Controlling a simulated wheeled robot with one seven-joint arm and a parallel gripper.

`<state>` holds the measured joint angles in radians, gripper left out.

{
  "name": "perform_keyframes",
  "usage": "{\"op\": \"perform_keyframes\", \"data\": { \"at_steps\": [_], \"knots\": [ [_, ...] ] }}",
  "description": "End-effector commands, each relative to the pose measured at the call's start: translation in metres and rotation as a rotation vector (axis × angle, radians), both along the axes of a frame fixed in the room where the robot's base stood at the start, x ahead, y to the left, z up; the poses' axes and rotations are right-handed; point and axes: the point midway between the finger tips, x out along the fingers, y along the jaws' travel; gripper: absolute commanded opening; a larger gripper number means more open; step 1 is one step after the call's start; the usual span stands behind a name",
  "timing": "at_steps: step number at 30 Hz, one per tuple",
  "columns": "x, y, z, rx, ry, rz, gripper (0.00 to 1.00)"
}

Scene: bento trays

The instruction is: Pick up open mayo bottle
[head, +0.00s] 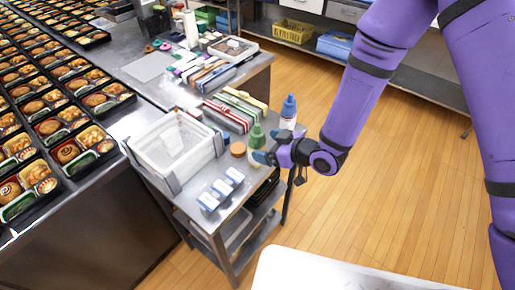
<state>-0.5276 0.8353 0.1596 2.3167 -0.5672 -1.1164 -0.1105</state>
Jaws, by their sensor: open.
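A white bottle with a blue nozzle top (288,112) stands upright at the right edge of the small metal cart. A green bottle (256,137) stands to its lower left. I cannot read labels, so I cannot tell for certain which one is the mayo bottle. My gripper (268,146) reaches in from the right, open, with its fingers pointing left beside the green bottle and below the white bottle. No bottle is visibly held.
Long packets (235,108) lie behind. Tables with several bento trays (84,160) stand left.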

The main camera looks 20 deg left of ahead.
Motion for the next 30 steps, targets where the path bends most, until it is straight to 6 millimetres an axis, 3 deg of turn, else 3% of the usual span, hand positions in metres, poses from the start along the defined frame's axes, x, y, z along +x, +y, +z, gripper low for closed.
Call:
{"op": "perform_keyframes", "data": {
  "at_steps": [9, 17, 23, 30],
  "knots": [
    [0.010, 0.033, -0.019, 0.000, 0.000, 0.000, 0.89],
    [0.011, 0.035, -0.020, -0.001, 0.000, 0.000, 0.89],
    [0.011, 0.035, -0.020, -0.001, 0.000, 0.000, 0.51],
    [0.011, 0.035, -0.019, 0.000, 0.000, 0.000, 0.51]
  ]
}}
